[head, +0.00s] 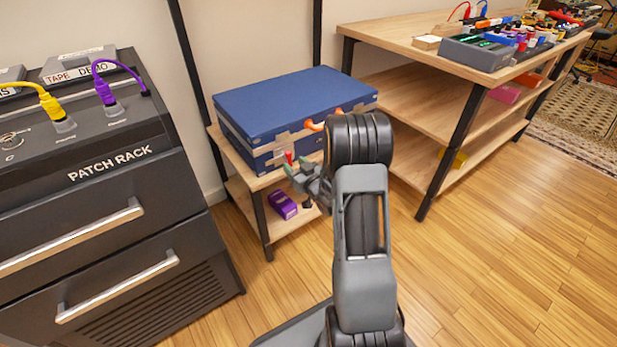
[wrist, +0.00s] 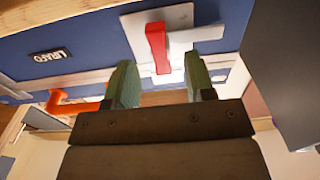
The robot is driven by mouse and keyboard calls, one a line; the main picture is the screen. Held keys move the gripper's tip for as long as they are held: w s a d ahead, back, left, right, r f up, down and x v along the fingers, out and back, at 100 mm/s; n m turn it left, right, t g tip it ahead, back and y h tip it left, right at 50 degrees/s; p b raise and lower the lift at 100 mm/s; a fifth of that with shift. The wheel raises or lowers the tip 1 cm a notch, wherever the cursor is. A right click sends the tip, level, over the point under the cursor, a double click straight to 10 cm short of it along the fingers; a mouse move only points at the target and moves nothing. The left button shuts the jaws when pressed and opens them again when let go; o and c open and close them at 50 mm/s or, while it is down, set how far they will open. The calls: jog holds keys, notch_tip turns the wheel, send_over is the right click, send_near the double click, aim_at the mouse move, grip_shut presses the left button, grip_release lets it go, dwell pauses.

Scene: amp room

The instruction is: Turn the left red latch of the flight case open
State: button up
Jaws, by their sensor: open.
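The blue flight case (head: 290,100) sits closed on a low wooden stand. Its left red latch (head: 288,157) shows on the front face. In the wrist view the red latch (wrist: 158,48) is a short bar standing upright in the picture on a silver plate (wrist: 185,22). My gripper (head: 303,178) is at the case's left front. Its green fingers are open in the wrist view (wrist: 161,82), one to each side of the latch's lower end in the picture. They look apart from it. The right latch is not visible, with my arm before that part of the case.
An orange handle (head: 315,125) is right of the latch; it appears at left in the wrist view (wrist: 68,103). A purple box (head: 283,204) lies on the stand's lower shelf. The patch rack (head: 100,190) stands left, a wooden workbench (head: 430,50) right.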

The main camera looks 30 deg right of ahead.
jog(key=s+d+p, duration=0.1)
jog(key=s, duration=0.8)
jog(key=shift+s+p, duration=0.25)
jog(key=shift+p, duration=0.1)
jog(key=shift+r, duration=0.1)
